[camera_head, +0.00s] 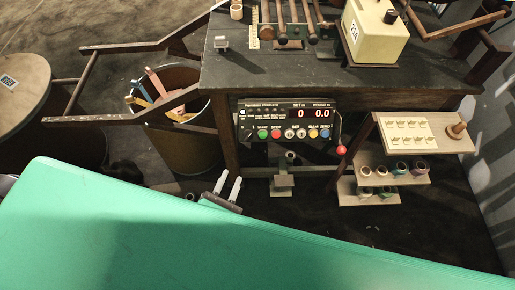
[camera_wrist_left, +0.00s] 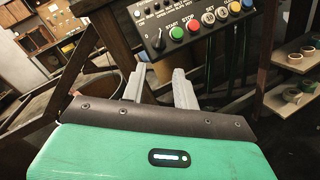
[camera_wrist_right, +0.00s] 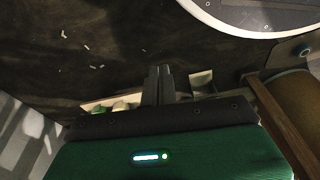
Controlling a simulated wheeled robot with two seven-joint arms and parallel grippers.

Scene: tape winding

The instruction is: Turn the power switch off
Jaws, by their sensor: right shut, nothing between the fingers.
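The black control panel (camera_head: 290,125) hangs under the front edge of the dark table, its display lit with red digits 0 and 0.0. My left gripper (camera_head: 228,182) is open and empty, below and left of the panel. In the left wrist view its fingers (camera_wrist_left: 160,72) point up toward the knob, apart from it. My right gripper (camera_wrist_right: 159,70) is shut and empty over the dark floor.
A red-tipped lever (camera_head: 341,150) sticks out at the panel's right. A bin (camera_head: 184,145) with strips stands left of the table (camera_head: 225,70). A stepped wooden rack (camera_head: 391,183) with tape rolls stands to the right. My green body covers the lower part of the head view.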

